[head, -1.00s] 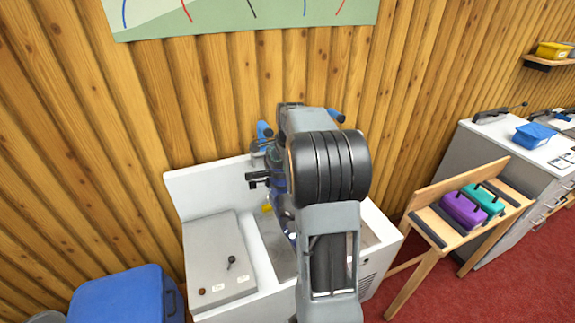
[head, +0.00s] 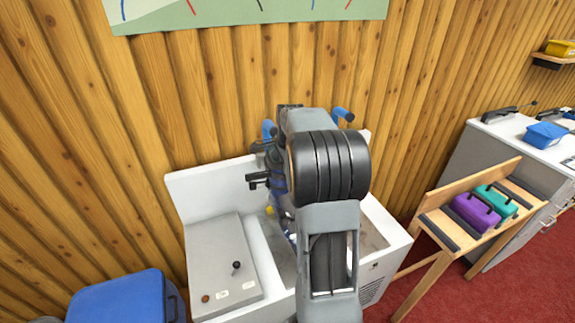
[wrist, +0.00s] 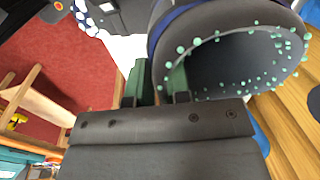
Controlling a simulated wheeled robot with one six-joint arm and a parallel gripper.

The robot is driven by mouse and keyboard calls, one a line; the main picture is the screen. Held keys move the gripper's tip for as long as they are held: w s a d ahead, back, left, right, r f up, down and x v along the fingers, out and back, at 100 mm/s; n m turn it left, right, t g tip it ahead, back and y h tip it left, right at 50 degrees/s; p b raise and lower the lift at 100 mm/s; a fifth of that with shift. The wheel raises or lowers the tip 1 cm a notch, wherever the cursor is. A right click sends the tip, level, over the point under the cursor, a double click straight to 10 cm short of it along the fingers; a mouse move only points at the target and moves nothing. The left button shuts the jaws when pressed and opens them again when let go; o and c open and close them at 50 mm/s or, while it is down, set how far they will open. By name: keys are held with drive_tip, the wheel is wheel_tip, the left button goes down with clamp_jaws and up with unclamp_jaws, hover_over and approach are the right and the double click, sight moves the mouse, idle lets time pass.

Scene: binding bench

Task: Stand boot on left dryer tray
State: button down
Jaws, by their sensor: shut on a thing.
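A dark boot with a blue band and teal dots around its opening (wrist: 285,42) fills the upper right of the wrist view, close against my gripper. My gripper (wrist: 156,84) shows two green fingers there, shut on the boot; exactly where they grip its edge is unclear. In the head view my arm covers most of the gripper and boot, so the boot's tilt cannot be told. They are over the white dryer unit (head: 205,190). A grey tray recess (head: 285,262) shows left of my arm and another (head: 371,238) to its right. Contact between boot and tray is hidden.
A grey panel with a black knob (head: 237,268) forms the dryer's left side. Blue pegs (head: 343,114) stick up behind. A blue bin (head: 118,298) stands lower left. A wooden bench (head: 446,238) with purple and teal cases stands right, on red carpet.

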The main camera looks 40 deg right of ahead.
sight(287, 195)
drive_tip(key=shift+f+b, duration=4.05)
drive_tip(key=shift+f, duration=1.95)
drive_tip(key=c, duration=1)
unclamp_jaws()
drive_tip(key=shift+f, duration=0.1)
drive_tip(key=shift+s+f, duration=0.1)
drive_tip(key=shift+f, duration=0.05)
wheel_tip(287, 195, up, 14)
drive_tip(key=s, duration=0.1)
drive_tip(key=shift+s+a, duration=0.25)
